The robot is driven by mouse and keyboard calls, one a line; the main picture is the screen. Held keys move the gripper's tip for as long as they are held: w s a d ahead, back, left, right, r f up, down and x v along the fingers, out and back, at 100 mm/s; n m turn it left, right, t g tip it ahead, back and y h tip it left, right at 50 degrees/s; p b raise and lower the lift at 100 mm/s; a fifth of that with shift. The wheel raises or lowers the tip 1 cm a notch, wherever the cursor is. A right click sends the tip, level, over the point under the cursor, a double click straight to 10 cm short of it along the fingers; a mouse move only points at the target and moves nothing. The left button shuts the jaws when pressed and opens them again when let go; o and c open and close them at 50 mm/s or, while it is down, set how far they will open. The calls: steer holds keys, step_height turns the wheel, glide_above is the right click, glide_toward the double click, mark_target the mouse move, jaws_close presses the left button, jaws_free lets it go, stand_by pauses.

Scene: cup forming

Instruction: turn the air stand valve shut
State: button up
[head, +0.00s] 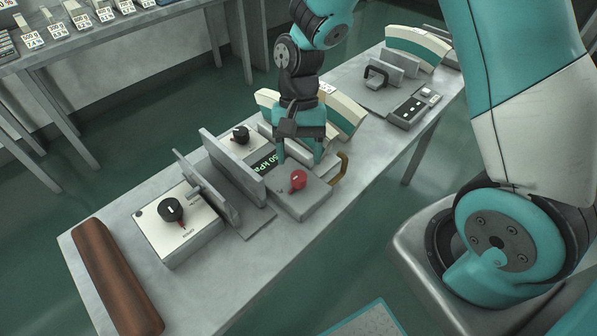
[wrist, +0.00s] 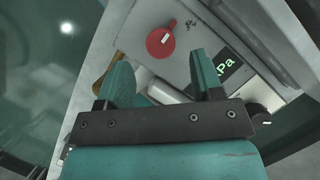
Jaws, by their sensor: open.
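The air stand (head: 302,199) is a grey box on the bench with a green-lit pressure display (head: 265,163) ending in "kPa". Its red round valve knob (head: 298,180) has a white mark and sits on the top face. In the wrist view the red knob (wrist: 160,42) lies beyond my fingertips, with its lever pointing to the upper right. My gripper (head: 300,150) is open and empty, just behind the knob in the head view. In the wrist view its two teal fingers (wrist: 163,75) are apart, with the knob not between them. A gap between fingers and stand cannot be judged.
A brass-coloured hook (head: 341,169) is at the stand's right side. Upright grey plates (head: 233,165) stand to the left, then a control box with a black dial (head: 171,210). A brown roll (head: 115,277) lies at the near left end. A keypad unit (head: 413,107) is farther right.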

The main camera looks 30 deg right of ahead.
mark_target(299, 174)
steer(key=shift+x, duration=2.35)
steer(key=shift+c, duration=0.2)
steer(key=c, duration=0.9)
